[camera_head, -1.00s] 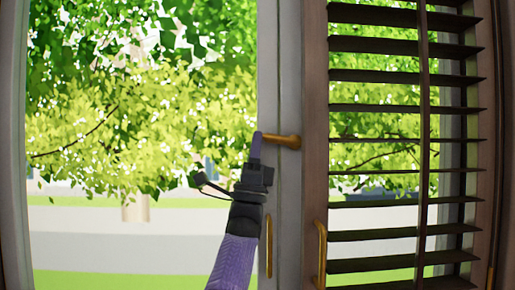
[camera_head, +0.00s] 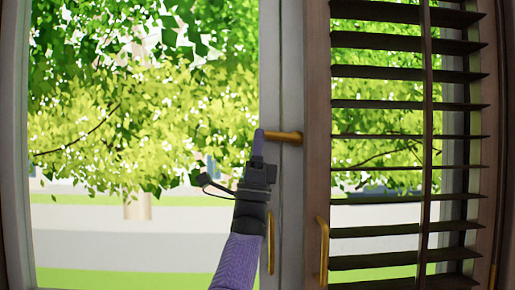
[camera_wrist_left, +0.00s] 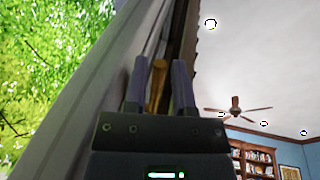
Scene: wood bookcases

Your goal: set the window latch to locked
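The brass window latch (camera_head: 287,137) sticks out from the grey window frame in the head view and lies about level, its left end hidden behind my gripper. My left gripper (camera_head: 258,142) points up at that left end. In the left wrist view, the latch (camera_wrist_left: 157,86) stands between the two fingers of my left gripper (camera_wrist_left: 160,84). The fingers are apart. The left finger looks close to the brass, and a narrow gap shows at the right finger. Whether either finger touches it, I cannot tell. My right gripper is not in view.
A dark slatted shutter (camera_head: 318,180) stands right of the frame, with a brass handle (camera_head: 323,250). Another brass handle (camera_head: 271,245) sits below the latch, beside my left arm. Glass fills the left. A ceiling fan (camera_wrist_left: 236,108) and bookcase (camera_wrist_left: 252,160) are far off.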

